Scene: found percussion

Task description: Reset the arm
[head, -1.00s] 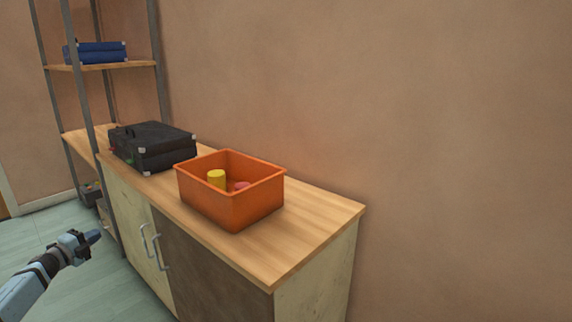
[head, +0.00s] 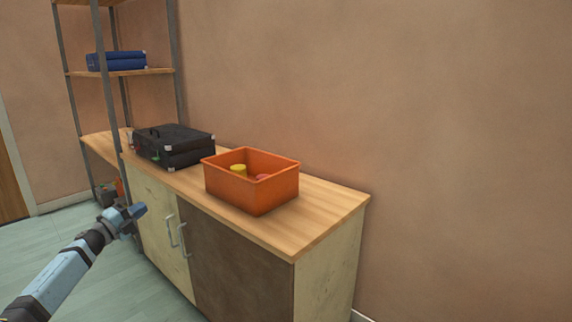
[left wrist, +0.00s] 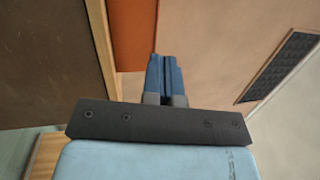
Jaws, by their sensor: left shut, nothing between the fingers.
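My left gripper (head: 138,210) is at the left of the head view, in front of the cabinet and apart from it, over the floor. Its two blue fingers (left wrist: 165,76) are together and hold nothing in the left wrist view. My left arm reaches up from the lower left corner. My right gripper is in neither view.
An orange bin (head: 250,192) with a yellow and a pink item inside stands on the wooden-topped cabinet (head: 325,215). A black case (head: 172,148) sits left of it. A metal shelf (head: 120,73) with a blue case (head: 116,62) stands behind. The cabinet top's right end is clear.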

